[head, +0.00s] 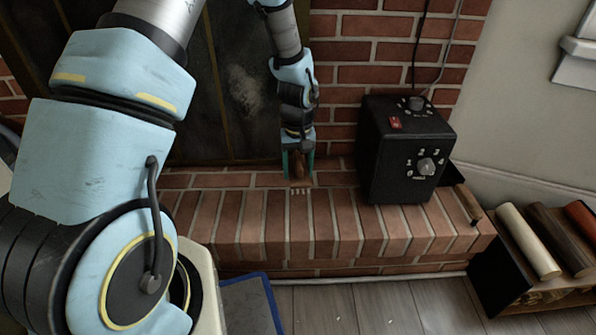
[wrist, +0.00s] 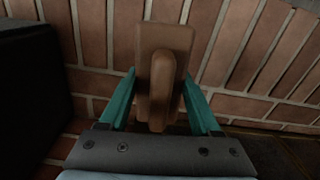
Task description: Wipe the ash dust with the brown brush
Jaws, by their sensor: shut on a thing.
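The brown brush (wrist: 164,45) is in my gripper (wrist: 160,76), its block between the two teal fingers and its handle toward the wrist camera. In the head view, my gripper (head: 298,160) points down just above the brick hearth, in front of the dark fireplace panel. The brush (head: 299,168) shows there as a small brown shape between the fingers. Short pale marks just below it may be bristle tips; I cannot tell whether they touch the bricks. A whitish, dusty smudge (head: 244,88) shows on the dark panel, left of my forearm; it may be the ash dust.
A black control box (head: 385,170) with dials and a red switch stands on the hearth (head: 265,222), right of my gripper. A cable rises behind it. A dark crate with logs (head: 528,240) is on the floor at right. The hearth's left part is clear.

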